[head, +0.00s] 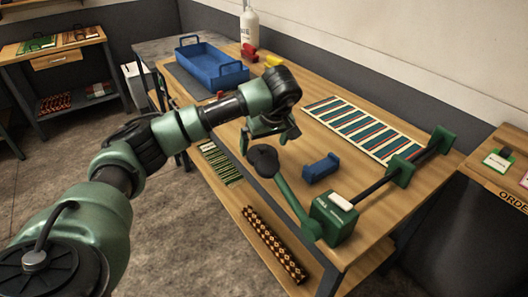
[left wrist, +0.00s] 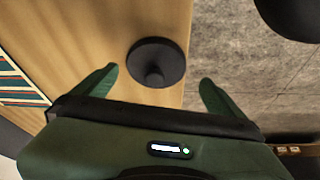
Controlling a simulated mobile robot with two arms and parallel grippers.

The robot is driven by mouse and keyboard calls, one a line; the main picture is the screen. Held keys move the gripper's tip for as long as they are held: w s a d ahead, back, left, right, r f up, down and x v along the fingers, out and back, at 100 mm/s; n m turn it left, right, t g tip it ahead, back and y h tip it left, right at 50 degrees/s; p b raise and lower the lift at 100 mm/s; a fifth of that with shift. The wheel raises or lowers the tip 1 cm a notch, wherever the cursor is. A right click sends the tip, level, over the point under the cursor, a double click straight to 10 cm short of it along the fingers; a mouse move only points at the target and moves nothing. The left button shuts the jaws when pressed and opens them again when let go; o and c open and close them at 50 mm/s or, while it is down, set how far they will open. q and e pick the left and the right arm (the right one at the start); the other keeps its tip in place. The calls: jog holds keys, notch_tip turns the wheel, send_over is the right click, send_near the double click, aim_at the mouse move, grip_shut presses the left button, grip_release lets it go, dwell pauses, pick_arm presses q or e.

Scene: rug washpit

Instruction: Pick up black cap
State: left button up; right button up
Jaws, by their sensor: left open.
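The black cap (left wrist: 155,55) is a dark round disc with a small round knob. A black disc in the head view (head: 264,160), just below my left gripper (head: 264,145), looks like the same cap. My left gripper is open and empty, its fingers pointing down; whether they touch the cap I cannot tell. My right gripper is out of view.
A blue holder (head: 320,168) and a green block (head: 334,217) with a bar stand right of the cap. A striped rug (head: 362,127) lies behind. A blue tray (head: 210,66) and a white bottle (head: 249,25) are at the far end. The table edge drops to the floor.

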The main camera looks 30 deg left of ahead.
aim_at(264, 149)
pick_arm(q)
jog(key=x, duration=0.4)
jog(key=shift+w+d+p, duration=0.1)
jog(key=shift+w+p, duration=0.15)
jog(key=shift+p, duration=0.1)
jog(key=shift+w+f, duration=0.15)
jog(key=shift+f, duration=0.1)
jog(key=shift+a+f, duration=0.1)
jog(key=shift+a, duration=0.1)
jog(key=c, duration=1.2)
jog(key=shift+o, duration=0.2)
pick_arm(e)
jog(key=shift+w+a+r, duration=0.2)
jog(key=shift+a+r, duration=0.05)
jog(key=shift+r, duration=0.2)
